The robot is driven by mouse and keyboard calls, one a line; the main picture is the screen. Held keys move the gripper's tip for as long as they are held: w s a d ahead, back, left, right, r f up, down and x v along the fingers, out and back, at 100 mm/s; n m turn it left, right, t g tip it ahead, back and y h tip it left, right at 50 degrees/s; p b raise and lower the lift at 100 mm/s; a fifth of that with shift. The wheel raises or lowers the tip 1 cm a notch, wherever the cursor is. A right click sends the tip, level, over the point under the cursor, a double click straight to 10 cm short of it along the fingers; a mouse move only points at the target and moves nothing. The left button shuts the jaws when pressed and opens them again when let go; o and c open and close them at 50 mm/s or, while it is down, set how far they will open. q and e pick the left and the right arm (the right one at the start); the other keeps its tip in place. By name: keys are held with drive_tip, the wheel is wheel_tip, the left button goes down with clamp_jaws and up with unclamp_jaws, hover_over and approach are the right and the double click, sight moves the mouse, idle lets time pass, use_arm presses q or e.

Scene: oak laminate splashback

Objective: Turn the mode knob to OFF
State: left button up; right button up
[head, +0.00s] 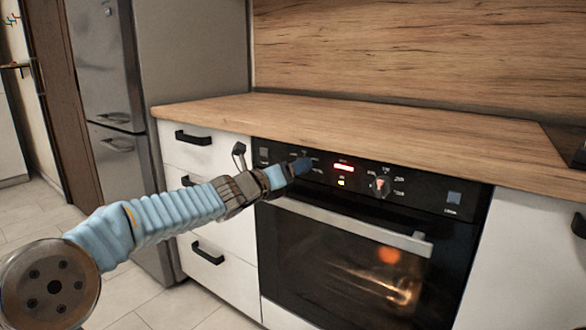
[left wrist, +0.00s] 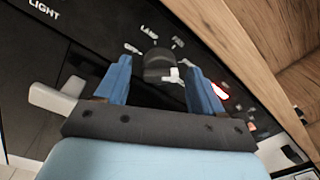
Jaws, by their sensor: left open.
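A dark round knob (left wrist: 159,64) with a light pointer mark sits on the black oven panel, in the left wrist view. In the head view my left gripper (head: 303,164) is at the left part of the panel and hides this knob. My right gripper is not in view.
A second knob (head: 380,186) is right of the lit red display (head: 344,167). The oven handle (head: 345,226) runs below the panel, close under my left gripper. The wooden worktop (head: 330,125) above is clear. White drawers (head: 205,160) stand left of the oven.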

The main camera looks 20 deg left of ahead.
use_arm(q)
drive_tip(key=shift+w+d, duration=0.15)
drive_tip(key=shift+w, duration=0.05)
drive_tip(key=c, duration=1)
drive_tip(key=shift+c, duration=0.2)
